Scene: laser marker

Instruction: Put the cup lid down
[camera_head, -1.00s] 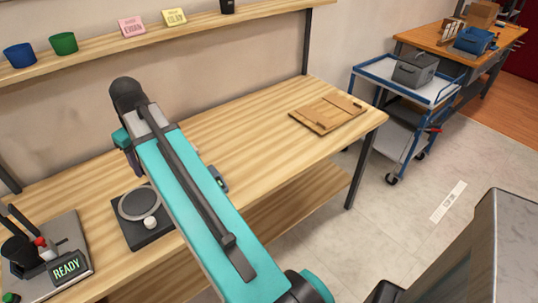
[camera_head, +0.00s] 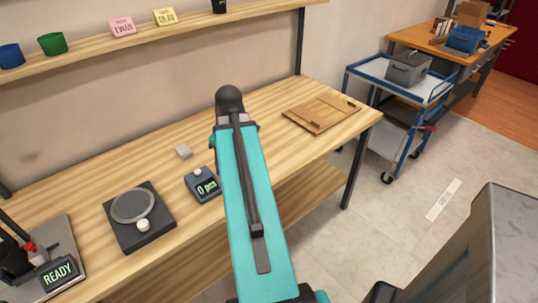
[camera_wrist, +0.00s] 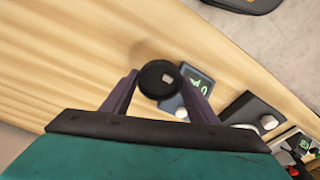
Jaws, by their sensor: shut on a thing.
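My gripper (camera_wrist: 160,84) shows in the wrist view, its two fingers closed on either side of the cup lid (camera_wrist: 148,74). The lid is a round, dark disc with a small pale patch at its middle. It is above the wooden workbench and partly overlaps the counter display (camera_wrist: 197,86) in the picture. I cannot tell how high it is above the wood. In the head view my arm hides both gripper and lid.
Bare wood lies between the arm and board.

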